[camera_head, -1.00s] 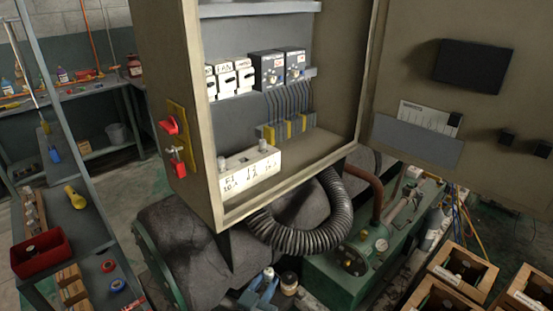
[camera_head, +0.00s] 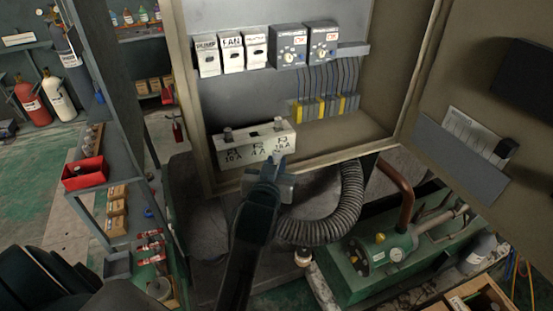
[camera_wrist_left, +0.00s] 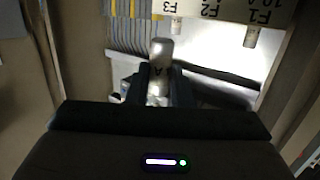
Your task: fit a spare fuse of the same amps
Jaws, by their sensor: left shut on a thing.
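The white fuse block (camera_head: 236,156) stands on the cabinet floor, marked 10 A, 4 A and 16 A from left to right. A fuse stands at the 10 A position (camera_head: 227,134) and another at the 16 A position (camera_head: 279,123). The middle 4 A position shows a dark slot with no fuse standing in it. My left gripper (camera_head: 272,166) is just in front of the block, below its right half. In the left wrist view it is shut on a pale fuse (camera_wrist_left: 161,50); an "A" shows, but its number is unreadable. My right gripper is out of view.
Pump, fan and heater switches (camera_head: 231,53) line the cabinet back. Wires run into yellow and grey terminals (camera_head: 325,105). The open door (camera_head: 465,90) is at the right. A black hose (camera_head: 325,226) hangs below. A red bin (camera_head: 85,174) sits on the left shelf.

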